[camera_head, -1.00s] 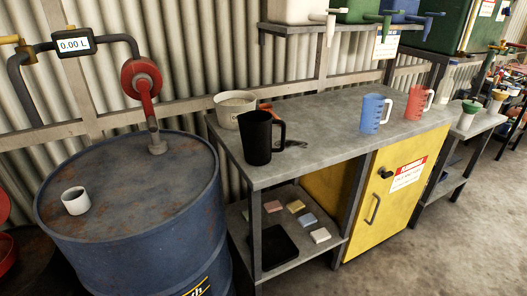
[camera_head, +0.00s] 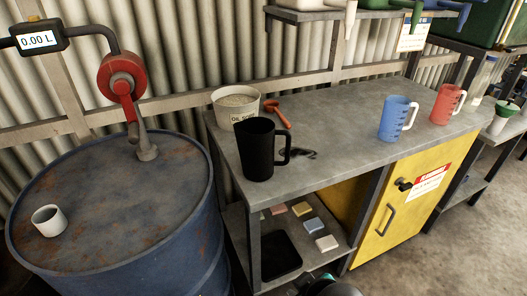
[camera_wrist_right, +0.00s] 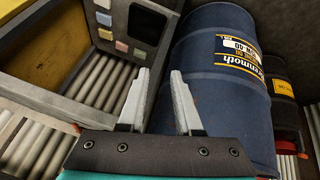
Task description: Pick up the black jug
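The black jug (camera_head: 258,149) stands upright on the grey workbench (camera_head: 340,131), near its left front edge, with its handle towards the right. My right gripper (camera_wrist_right: 158,82) shows in the right wrist view with its two fingers apart and nothing between them; the blue drum (camera_wrist_right: 220,80) and the bench's lower shelf lie beyond it. A dark rounded part of my right arm shows at the bottom edge of the head view, below the bench and apart from the jug. My left gripper is not in view.
An oil tub (camera_head: 236,104) and an orange scoop (camera_head: 277,113) stand close behind the jug. A blue jug (camera_head: 395,119) and a red jug (camera_head: 446,104) are further right. The blue drum (camera_head: 110,190), bearing a white cup (camera_head: 48,220) and a red pump (camera_head: 122,78), is left of the bench.

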